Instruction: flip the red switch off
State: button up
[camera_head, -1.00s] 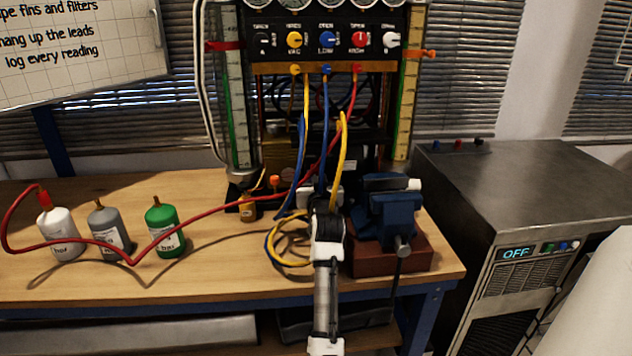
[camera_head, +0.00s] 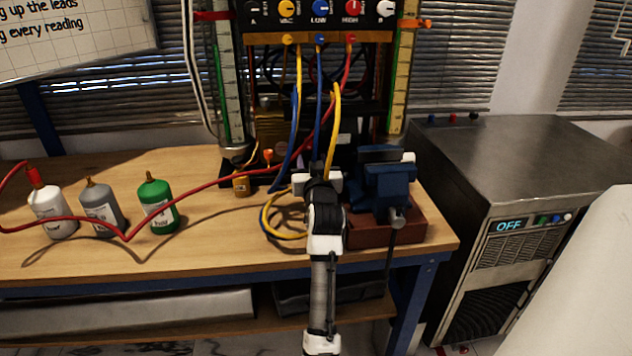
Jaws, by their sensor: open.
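I cannot pick out a red switch for certain. A red knob (camera_head: 351,8) marked HIGH is on the black gauge panel (camera_head: 372,22), at the top of the view. A small red piece (camera_head: 453,118) is on the back top edge of the grey machine (camera_head: 497,160) at right. My gripper (camera_head: 318,176) is over the bench, below the panel's hoses and left of the blue vise (camera_head: 381,188). It is open. It is seen from behind, so its fingertips and anything between them are mostly hidden.
The wooden bench (camera_head: 215,262) holds a white bottle (camera_head: 52,212), a grey bottle (camera_head: 103,212) and a green bottle (camera_head: 158,207) at left. A red hose (camera_head: 200,196) crosses in front of them. A yellow hose coil (camera_head: 268,222) lies beside my gripper. The machine's display (camera_head: 509,226) reads OFF.

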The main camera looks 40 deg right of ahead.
jog(key=b+v, duration=0.1)
jog(key=v, duration=0.7)
jog(key=shift+s+a, duration=0.15)
